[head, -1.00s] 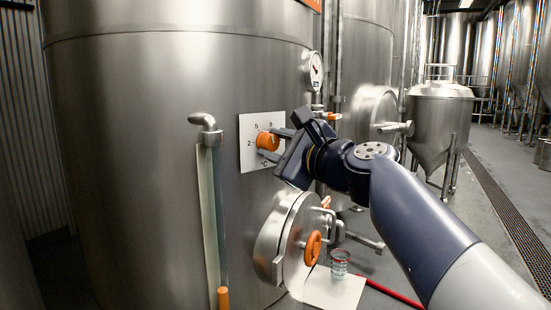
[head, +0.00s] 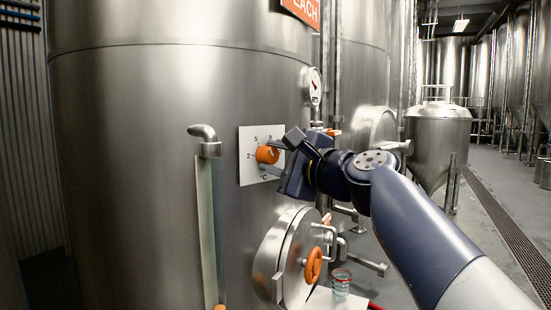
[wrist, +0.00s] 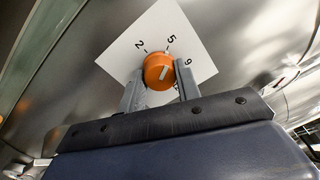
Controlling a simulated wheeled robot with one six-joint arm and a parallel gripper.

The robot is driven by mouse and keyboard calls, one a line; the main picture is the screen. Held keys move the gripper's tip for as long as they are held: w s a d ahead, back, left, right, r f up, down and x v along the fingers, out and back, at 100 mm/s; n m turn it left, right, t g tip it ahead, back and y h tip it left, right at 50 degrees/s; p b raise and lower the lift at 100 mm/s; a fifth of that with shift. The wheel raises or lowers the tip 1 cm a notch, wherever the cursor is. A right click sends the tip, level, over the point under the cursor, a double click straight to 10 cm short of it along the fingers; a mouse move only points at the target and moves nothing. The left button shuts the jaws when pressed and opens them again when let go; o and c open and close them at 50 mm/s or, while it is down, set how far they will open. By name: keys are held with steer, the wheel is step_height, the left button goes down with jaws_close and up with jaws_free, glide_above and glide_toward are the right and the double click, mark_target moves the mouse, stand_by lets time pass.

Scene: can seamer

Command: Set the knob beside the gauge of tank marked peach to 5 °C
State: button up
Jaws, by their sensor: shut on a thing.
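The orange knob (head: 267,154) sits on a white plate (head: 247,172) marked 2, 5, 9 and °C, on the front of a large steel tank (head: 150,140). An orange sign (head: 303,10) on the tank is cut off and reads "EACH". The round gauge (head: 315,86) is up and to the right of the plate. My gripper (head: 276,156) is shut on the knob from the right. In the wrist view the fingers lie on either side of the knob (wrist: 158,70).
A pipe elbow (head: 205,138) with a vertical sight tube stands left of the plate. Below right is a round hatch (head: 283,258) with an orange handwheel (head: 313,265). A glass (head: 341,282) stands near it. A smaller cone-bottomed tank (head: 438,130) stands behind on the right.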

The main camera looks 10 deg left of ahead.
steer(key=o, duration=1)
steer(key=b+v, duration=0.2)
steer(key=v, duration=0.8)
steer(key=shift+s+d, duration=0.3)
steer(key=shift+a, duration=0.1)
steer(key=p+x, duration=0.2)
steer(key=x, duration=0.8)
steer(key=shift+w+a, duration=0.25)
steer(key=shift+w, duration=0.05)
steer(key=shift+d, duration=0.1)
